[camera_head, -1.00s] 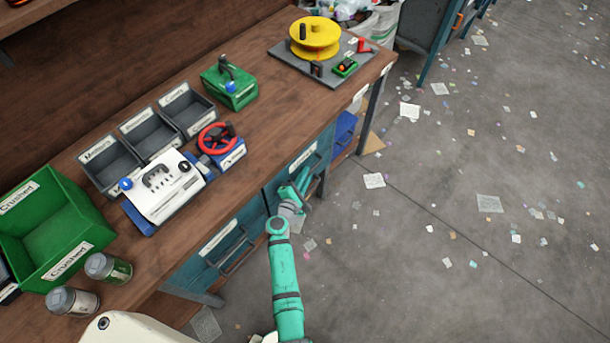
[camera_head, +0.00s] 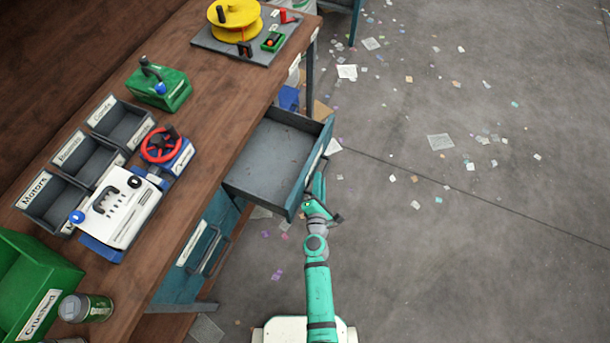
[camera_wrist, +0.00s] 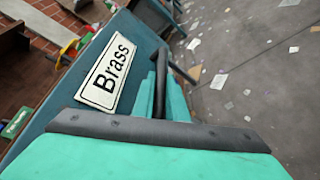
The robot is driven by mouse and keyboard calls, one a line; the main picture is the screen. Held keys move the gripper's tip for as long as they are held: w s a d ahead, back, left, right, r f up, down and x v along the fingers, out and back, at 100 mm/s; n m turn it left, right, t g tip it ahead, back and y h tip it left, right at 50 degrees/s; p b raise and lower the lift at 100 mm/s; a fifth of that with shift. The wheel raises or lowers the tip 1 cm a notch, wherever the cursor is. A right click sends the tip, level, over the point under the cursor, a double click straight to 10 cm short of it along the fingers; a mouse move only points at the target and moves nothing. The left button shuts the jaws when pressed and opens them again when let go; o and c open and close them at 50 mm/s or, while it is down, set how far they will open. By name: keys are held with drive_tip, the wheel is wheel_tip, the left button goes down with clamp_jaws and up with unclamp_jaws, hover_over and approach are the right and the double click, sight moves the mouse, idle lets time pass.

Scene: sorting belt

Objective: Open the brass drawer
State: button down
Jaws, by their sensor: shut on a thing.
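The brass drawer (camera_head: 270,157) is pulled out from under the workbench, and its grey inside looks empty in the head view. In the wrist view its blue-green front carries a white label reading "Brass" (camera_wrist: 107,75). A dark bar handle (camera_wrist: 161,85) stands off that front. My gripper (camera_wrist: 157,95) is shut on the handle, at the outer side of the drawer front. In the head view my gripper (camera_head: 318,185) is at the drawer's right side, and its fingertips are partly hidden.
A second drawer (camera_head: 195,255), closed, is nearer me under the wooden bench (camera_head: 190,225). On the bench are labelled bins (camera_head: 85,160), a white device (camera_head: 120,208), a red wheel (camera_head: 160,145) and a green crate (camera_head: 30,290). Floor to the right is open, with scattered scraps.

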drive_tip(key=shift+s+d, duration=0.3)
drive_tip(key=shift+d, duration=0.3)
drive_tip(key=shift+s+d, duration=0.25)
drive_tip(key=shift+d, duration=0.3)
drive_tip(key=c, duration=2)
unclamp_jaws()
drive_tip(key=shift+c, duration=0.2)
drive_tip(key=v, duration=1)
drive_tip(key=shift+s, duration=0.35)
drive_tip(key=shift+a+r, duration=0.1)
drive_tip(key=shift+r, duration=0.05)
